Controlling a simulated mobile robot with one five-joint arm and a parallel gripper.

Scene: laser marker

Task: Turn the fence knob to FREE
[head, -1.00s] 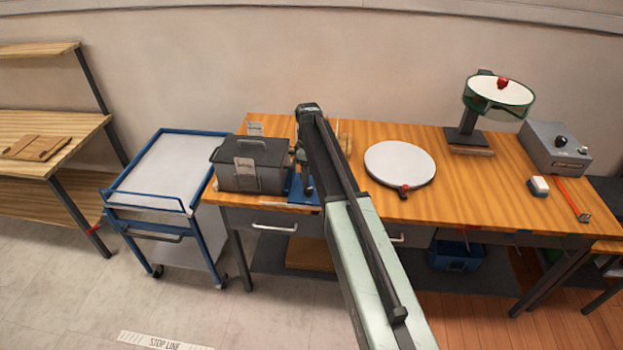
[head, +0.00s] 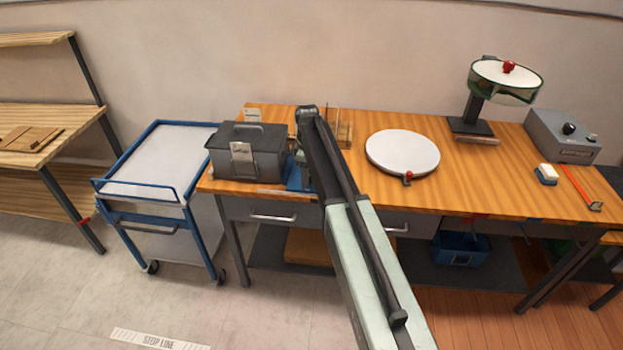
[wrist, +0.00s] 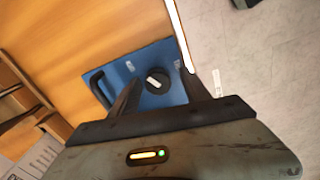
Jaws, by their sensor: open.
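A black round knob (wrist: 157,81) with a white pointer bar sits on a blue plate (wrist: 115,76) in the wrist view. Small pale marks beside it are too small to read. My gripper (wrist: 175,77) is open and empty, with its two dark fingers on either side of the knob in the picture. I cannot tell how high the fingertips are above the knob; no contact shows. In the head view the blue plate (head: 293,178) shows at the bench's front left, and my arm hides the knob.
A grey lidded box (head: 245,160) stands just left of the plate on the wooden bench (head: 480,190). A white round disc (head: 402,150) lies to the right. Farther right are a green-rimmed stand (head: 500,80) and a grey control box (head: 562,137). A blue cart (head: 160,170) stands at left.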

